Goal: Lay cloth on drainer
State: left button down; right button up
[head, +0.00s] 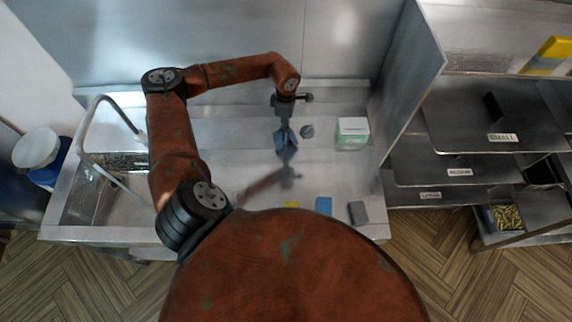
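A small crumpled blue cloth (287,146) hangs below my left gripper (284,122). The gripper points down over the steel drainer (245,165) beside the sink and appears shut on the cloth's upper part. A dark reflection shows on the steel below the cloth, and the cloth looks clear of the surface. The gripper's fingertips are small and partly hidden by the cloth. My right gripper is not in view.
A green and white box (352,132) and a small dark round object (307,131) stand right of the cloth. Yellow (291,204), blue (323,206) and grey (358,212) pieces lie along the front edge. The sink (90,203) with its tap (82,142) is at left; shelves (455,172) stand right.

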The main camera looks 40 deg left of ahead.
pick_arm(q)
jog(key=s+d+f, duration=0.3)
jog(key=s, duration=0.1)
jog(key=s+d+f, duration=0.7)
jog(key=s+d, duration=0.1)
jog(key=s, duration=0.1)
jog(key=shift+s+d+f, duration=0.1)
jog(key=shift+f, duration=0.25)
jog(key=c, duration=2.7)
grip_release()
jog(key=o, duration=0.9)
jog(key=shift+o, duration=0.2)
